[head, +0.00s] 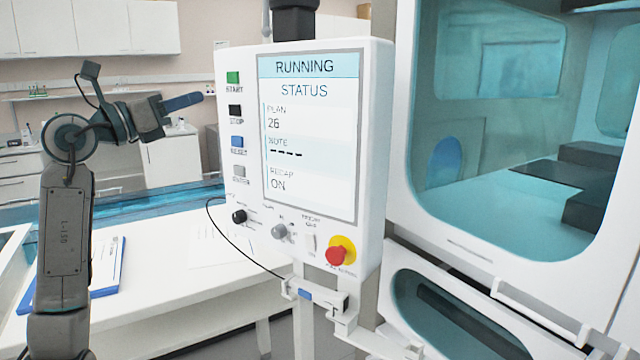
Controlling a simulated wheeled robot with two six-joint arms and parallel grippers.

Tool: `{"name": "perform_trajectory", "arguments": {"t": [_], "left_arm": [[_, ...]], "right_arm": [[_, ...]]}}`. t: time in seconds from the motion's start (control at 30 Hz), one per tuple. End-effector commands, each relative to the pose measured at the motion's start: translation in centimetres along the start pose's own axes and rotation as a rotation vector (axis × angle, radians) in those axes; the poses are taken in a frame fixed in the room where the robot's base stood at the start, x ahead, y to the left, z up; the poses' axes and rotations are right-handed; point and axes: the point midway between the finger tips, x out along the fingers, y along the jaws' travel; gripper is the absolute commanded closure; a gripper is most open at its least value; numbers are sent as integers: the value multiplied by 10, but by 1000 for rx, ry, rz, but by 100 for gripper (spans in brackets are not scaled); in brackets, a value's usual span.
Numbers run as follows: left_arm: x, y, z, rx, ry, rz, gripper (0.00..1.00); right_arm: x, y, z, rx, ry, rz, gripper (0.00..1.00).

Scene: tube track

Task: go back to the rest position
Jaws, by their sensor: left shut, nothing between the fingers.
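My left gripper (186,102) is raised at the left, with its fingers pointing right. It is shut and empty, and it is apart from the control panel (376,120) to its right. The panel's screen (309,135) reads RUNNING, STATUS, PLAN 26, a NOTE line of dashes, and RECAP ON. A green button (233,78), a black button (235,111), a blue button (237,142) and a grey button (238,172) run down its left side. My right gripper is not in view.
A red knob on a yellow base (340,251) sits low on the panel. A white table (190,290) with a blue-edged folder (108,266) and papers stands below my left arm. A glass-fronted machine (410,200) fills the right side. Free air lies between my gripper and the panel.

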Motion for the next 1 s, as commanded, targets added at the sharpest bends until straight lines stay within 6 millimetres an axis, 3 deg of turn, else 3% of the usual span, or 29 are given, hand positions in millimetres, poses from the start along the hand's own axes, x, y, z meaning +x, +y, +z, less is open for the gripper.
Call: {"name": "perform_trajectory", "arguments": {"t": [0.03,0.27,0.47,0.57,0.67,0.8,0.9,1.0], "left_arm": [[1,-10,-22,-69,-60,-53,100],[-30,-36,-74,-458,-399,-211,100],[-83,-20,-127,-882,-691,-186,100],[-115,-4,-164,-1105,-829,-110,100],[-150,12,-211,-1330,-957,10,100],[-202,25,-293,-1632,-1112,255,100],[-242,20,-358,-1827,-1200,481,100],[-282,2,-422,-1990,-1259,735,100]], "right_arm": [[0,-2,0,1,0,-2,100],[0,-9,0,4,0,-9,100],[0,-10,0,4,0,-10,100],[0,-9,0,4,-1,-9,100],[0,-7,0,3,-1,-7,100],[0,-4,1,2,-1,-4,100],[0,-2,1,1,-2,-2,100],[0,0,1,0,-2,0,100]]}}
